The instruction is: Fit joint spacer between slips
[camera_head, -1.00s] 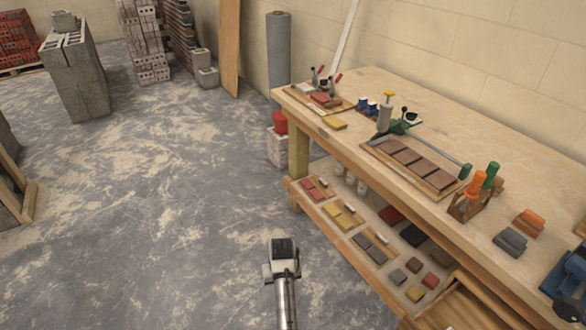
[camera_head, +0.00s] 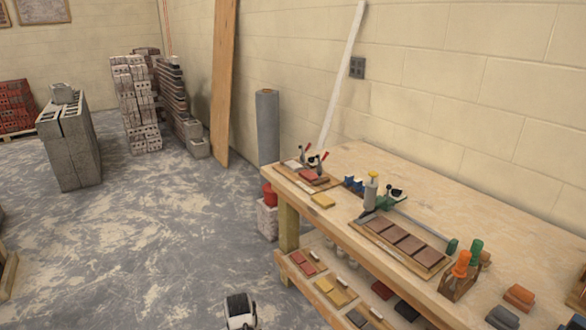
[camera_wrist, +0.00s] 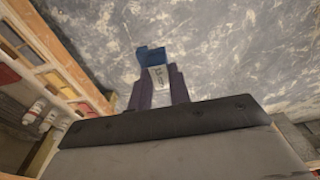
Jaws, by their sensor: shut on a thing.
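My gripper (camera_wrist: 159,85) shows in the wrist view, its two dark fingers shut on a small blue spacer (camera_wrist: 150,54) with a pale, marked lower part. The spacer is held over the grey floor, clear of the bench. In the head view only a white and black part of my arm shows at the bottom edge; the fingers and spacer are out of sight there. The brown slips (camera_head: 393,237) lie in a row on a wooden board (camera_head: 432,267) on the workbench, right of my arm. Gaps between them are too small to judge.
The workbench (camera_head: 345,222) stands along the wall. Blue pieces (camera_head: 353,184), a green clamp (camera_head: 388,201) and a holder with orange and green handles (camera_head: 458,283) are on it. A lower shelf (camera_head: 312,285) holds coloured slips.

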